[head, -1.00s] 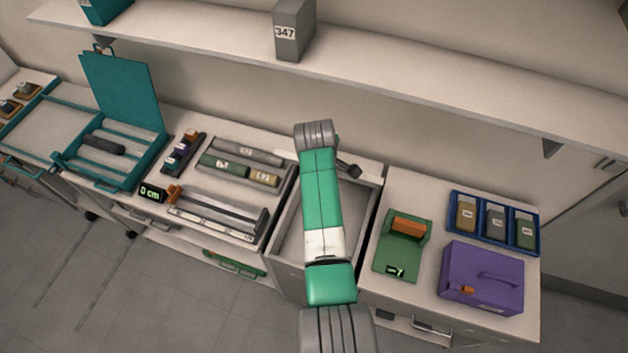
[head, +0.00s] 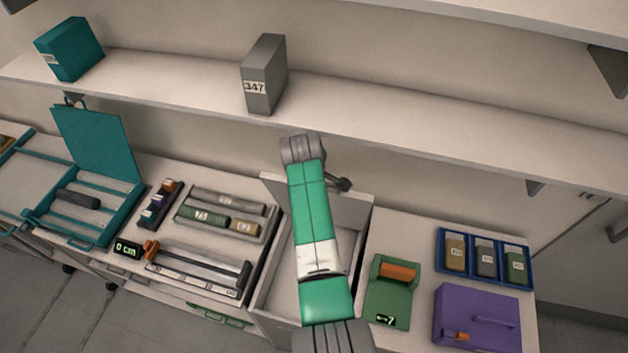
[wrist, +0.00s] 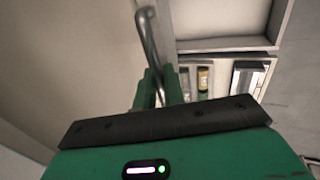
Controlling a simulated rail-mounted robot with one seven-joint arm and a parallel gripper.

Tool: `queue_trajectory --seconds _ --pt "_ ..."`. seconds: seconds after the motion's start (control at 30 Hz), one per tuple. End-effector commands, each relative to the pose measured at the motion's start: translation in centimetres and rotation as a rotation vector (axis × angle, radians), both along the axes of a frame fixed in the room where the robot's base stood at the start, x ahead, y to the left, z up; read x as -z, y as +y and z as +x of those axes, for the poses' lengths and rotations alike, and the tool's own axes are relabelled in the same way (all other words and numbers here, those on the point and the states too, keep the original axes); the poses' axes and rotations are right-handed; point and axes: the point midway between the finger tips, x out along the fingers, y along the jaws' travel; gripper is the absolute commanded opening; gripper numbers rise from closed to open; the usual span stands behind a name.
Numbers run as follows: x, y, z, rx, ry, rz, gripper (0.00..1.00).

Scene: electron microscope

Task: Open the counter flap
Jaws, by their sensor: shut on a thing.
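The counter flap (head: 350,212) is a pale panel at the back of the gap between two counters. It stands raised, near upright, in the head view, partly hidden by my green arm. In the wrist view, a curved metal bar handle (wrist: 148,38) runs down beside a broad pale surface on the left. My gripper (wrist: 160,88) has its two green fingers shut on this handle near its lower end. In the head view the gripper's fingers are hidden behind my arm.
A shelf (head: 400,125) with a grey box (head: 263,75) and a teal box (head: 68,50) runs above the counters. The right counter bears a green device (head: 390,290), a purple case (head: 477,318) and a blue tray (head: 484,278). Racks and trays crowd the left counter.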

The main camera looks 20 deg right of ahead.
Motion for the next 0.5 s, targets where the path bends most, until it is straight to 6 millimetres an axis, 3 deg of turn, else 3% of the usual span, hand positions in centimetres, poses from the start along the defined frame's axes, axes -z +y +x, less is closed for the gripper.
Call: queue_trajectory --seconds 0.03,0.1,0.5 --pt "0.25 0.02 -0.12 0.000 0.004 0.001 0.15" --pt "0.24 0.02 -0.11 0.000 0.004 0.001 0.25" --pt "-0.56 0.14 -0.20 0.000 0.000 0.000 0.25"
